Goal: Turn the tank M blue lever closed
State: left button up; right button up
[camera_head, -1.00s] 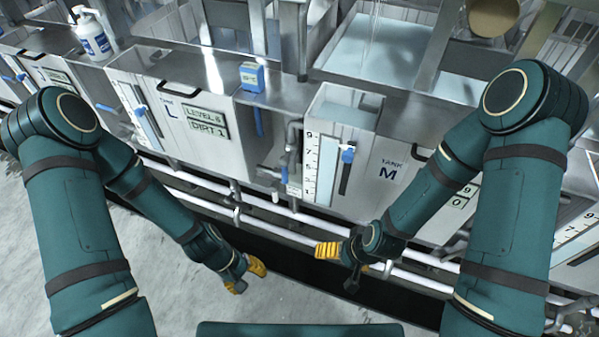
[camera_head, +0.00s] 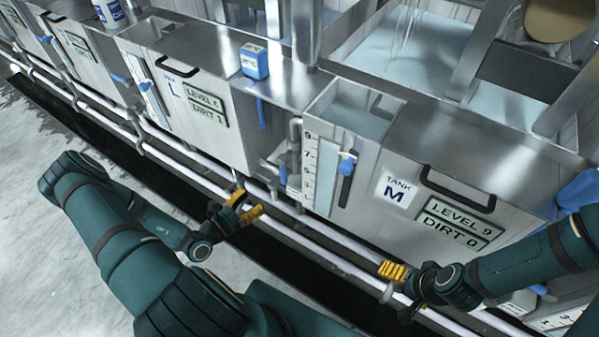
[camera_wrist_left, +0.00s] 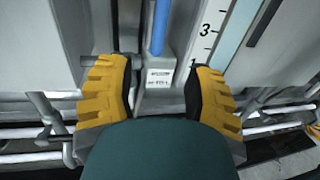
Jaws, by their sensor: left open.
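Tank M (camera_head: 399,189) has a pale front with a "TANK M" label and a scale strip on its left side. A blue lever (camera_head: 283,176) shows small beside the grey pipe left of that scale. In the left wrist view a blue upright bar (camera_wrist_left: 160,25), seemingly this lever, stands above a small label plate. My left gripper (camera_head: 247,206) is open, below and left of the lever in the head view. In the left wrist view its yellow fingers (camera_wrist_left: 158,95) are spread to either side below the bar, apart from it. My right gripper (camera_head: 393,282) is low in front of tank M; its opening is unclear.
White pipes (camera_head: 330,240) run low along the tank fronts. Tank L (camera_head: 195,100) stands to the left. A blue box (camera_head: 254,61) sits on the ledge, with another blue piece (camera_head: 262,113) hanging below it. A blue slider (camera_head: 347,165) is on tank M's scale. Grey floor is clear at left.

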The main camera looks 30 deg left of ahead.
aim_at(284, 174)
pick_arm(q)
jog(key=b+x, duration=0.2)
jog(key=x, duration=1.1)
jog(key=shift+w, duration=0.3)
grip_shut()
